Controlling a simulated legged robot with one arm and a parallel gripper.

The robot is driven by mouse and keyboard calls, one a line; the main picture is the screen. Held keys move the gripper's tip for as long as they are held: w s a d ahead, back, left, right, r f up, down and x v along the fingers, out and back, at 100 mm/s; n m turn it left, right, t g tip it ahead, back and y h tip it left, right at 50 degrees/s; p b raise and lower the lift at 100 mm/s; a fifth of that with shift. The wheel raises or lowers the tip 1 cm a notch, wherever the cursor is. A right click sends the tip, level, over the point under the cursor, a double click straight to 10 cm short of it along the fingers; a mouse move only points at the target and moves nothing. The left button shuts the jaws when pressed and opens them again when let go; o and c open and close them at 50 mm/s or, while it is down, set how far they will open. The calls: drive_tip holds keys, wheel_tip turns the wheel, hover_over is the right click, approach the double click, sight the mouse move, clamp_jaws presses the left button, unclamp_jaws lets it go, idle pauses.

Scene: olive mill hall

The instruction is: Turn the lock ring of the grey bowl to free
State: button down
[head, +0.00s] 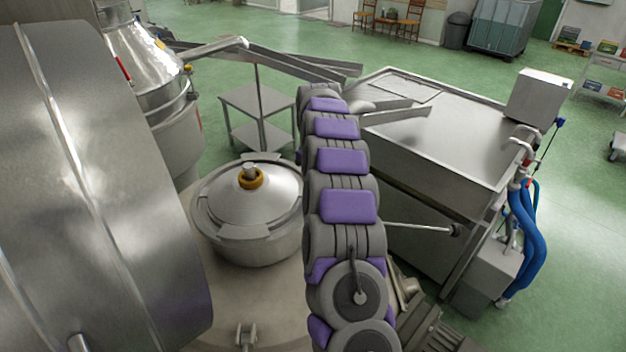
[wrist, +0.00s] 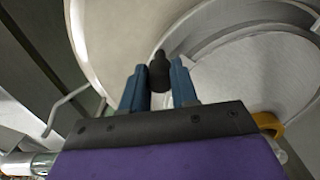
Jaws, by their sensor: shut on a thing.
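The grey bowl (head: 270,246) stands left of my arm in the head view, with a conical metal lid and a yellow-orange collar (head: 251,179) around its top stub. Broad metal tabs show around its rim; my arm hides its right side. In the wrist view, the two blue fingers of my gripper (wrist: 160,88) are shut on a dark knob (wrist: 160,70). Curved metal bands (wrist: 225,45) lie behind it, and a yellow-orange ring (wrist: 268,124) shows at lower right. I cannot tell how the knob joins the lock ring. My gripper is hidden in the head view.
A large metal drum (head: 90,190) fills the left of the head view. A steel tank (head: 440,130) stands close on the right, with blue hoses (head: 525,235). A rod (head: 420,228) sticks out right of my arm. A small metal stand (head: 255,100) is behind the bowl.

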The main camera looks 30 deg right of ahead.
drive_tip(key=shift+w+r, duration=0.2)
drive_tip(key=shift+w, duration=0.05)
idle(0.3)
drive_tip(key=c, duration=1.3)
unclamp_jaws()
drive_tip(key=o, duration=0.4)
drive_tip(key=shift+w+d+f, duration=0.15)
drive_tip(key=shift+w+f, duration=0.05)
drive_tip(key=shift+w, duration=0.05)
drive_tip(key=shift+o, duration=0.2)
drive_tip(key=shift+s, duration=0.2)
drive_tip(key=shift+r, duration=0.15)
